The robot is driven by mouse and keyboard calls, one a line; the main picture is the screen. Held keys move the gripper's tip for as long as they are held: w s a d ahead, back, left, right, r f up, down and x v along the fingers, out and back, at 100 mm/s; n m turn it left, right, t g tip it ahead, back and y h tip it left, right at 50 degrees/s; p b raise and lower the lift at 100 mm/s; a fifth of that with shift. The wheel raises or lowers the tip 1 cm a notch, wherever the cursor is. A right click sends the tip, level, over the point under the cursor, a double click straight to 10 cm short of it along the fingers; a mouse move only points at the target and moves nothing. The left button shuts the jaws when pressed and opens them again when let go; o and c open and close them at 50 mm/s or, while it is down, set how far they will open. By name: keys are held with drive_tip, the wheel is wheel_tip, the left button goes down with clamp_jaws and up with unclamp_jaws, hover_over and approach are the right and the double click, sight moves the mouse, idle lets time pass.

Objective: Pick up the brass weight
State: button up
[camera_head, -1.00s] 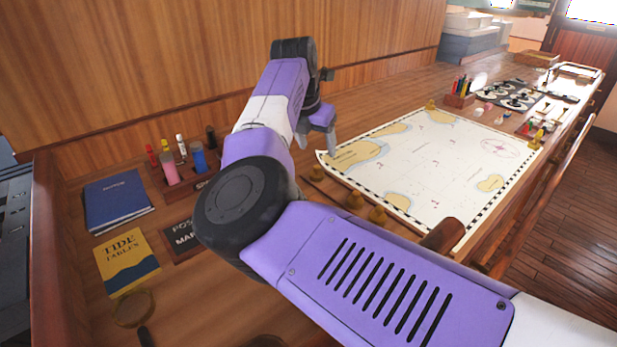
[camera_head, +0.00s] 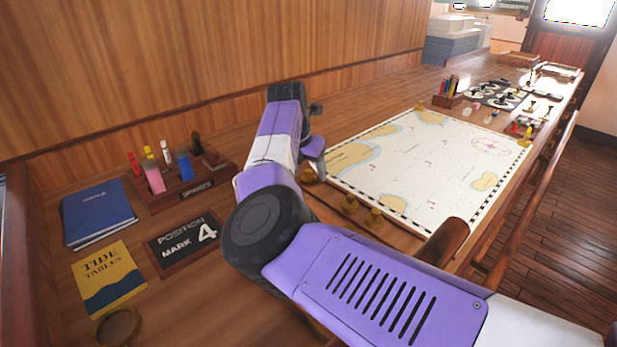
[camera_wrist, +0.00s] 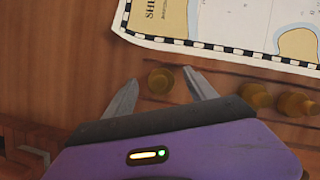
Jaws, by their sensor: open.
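Several brass weights stand near the chart's near-left edge. In the wrist view one brass weight (camera_wrist: 159,81) sits on the wood between and just beyond the fingertips of my gripper (camera_wrist: 160,84), which is open and empty. Two more brass weights, one (camera_wrist: 256,96) and another (camera_wrist: 296,104), stand to the right in the wrist view. In the head view the nearest weight (camera_head: 308,175) shows beside my gripper (camera_head: 316,172), whose fingers are mostly hidden there. Two others (camera_head: 350,204) and (camera_head: 375,217) stand to its right.
The chart (camera_head: 430,160) lies flat beyond the weights, with a brass weight (camera_head: 419,107) at its far corner. A sign (camera_head: 185,243), a marker rack (camera_head: 180,190), a blue book (camera_head: 98,212) and tide tables (camera_head: 110,277) are at left.

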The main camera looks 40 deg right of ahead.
drive_tip(key=shift+d+f, duration=0.15)
drive_tip(key=shift+f, duration=0.3)
clamp_jaws()
drive_tip(key=shift+r, duration=0.1)
